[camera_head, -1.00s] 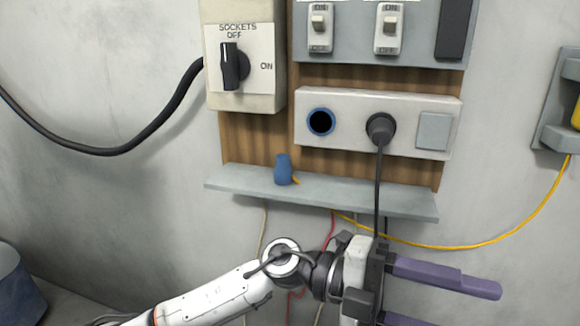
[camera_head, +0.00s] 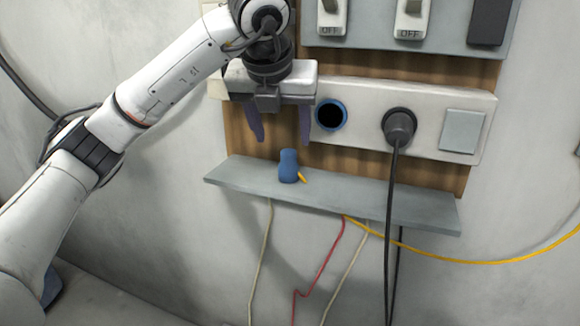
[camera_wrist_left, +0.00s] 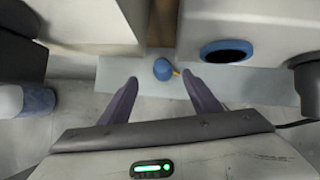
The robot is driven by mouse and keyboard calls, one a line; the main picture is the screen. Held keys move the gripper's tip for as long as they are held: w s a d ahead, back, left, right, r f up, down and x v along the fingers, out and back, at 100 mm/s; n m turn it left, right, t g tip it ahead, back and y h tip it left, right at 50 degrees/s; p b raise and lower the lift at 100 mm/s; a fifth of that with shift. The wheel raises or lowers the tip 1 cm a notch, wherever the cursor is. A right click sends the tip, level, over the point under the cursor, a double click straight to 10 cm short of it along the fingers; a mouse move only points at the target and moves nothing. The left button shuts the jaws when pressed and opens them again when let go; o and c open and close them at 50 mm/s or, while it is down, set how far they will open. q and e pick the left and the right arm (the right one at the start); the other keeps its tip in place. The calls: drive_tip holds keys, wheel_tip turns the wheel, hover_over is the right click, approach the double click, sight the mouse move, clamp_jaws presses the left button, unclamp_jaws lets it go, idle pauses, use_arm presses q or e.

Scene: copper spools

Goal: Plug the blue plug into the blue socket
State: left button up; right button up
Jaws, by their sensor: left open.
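The blue plug (camera_head: 288,166) stands upright on the grey shelf, with a short yellow piece at its lower right. In the left wrist view the plug (camera_wrist_left: 163,69) shows from above, between and beyond the fingertips. The blue socket (camera_head: 331,115) is a blue ring with a dark, empty hole in the white panel; it also shows in the left wrist view (camera_wrist_left: 226,51). My left gripper (camera_head: 281,140) points down, open and empty, above the plug. It also shows in the left wrist view (camera_wrist_left: 160,82). My right gripper is out of view.
The grey shelf (camera_head: 413,209) juts out below the panel (camera_head: 356,97). A black plug (camera_head: 399,126) with a hanging cable fills the socket to the right. A yellow cable (camera_head: 480,261) and thinner wires hang below the shelf.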

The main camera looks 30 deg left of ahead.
sight(287, 155)
use_arm(q)
drive_tip(key=x, duration=0.5)
drive_tip(key=shift+d+f, duration=0.1)
drive_tip(key=shift+p+x, duration=0.4)
drive_tip(key=shift+x, duration=2.2)
drive_tip(key=shift+s+d+f, duration=0.15)
drive_tip(key=shift+d+f, duration=0.05)
drive_tip(key=c, duration=1.1)
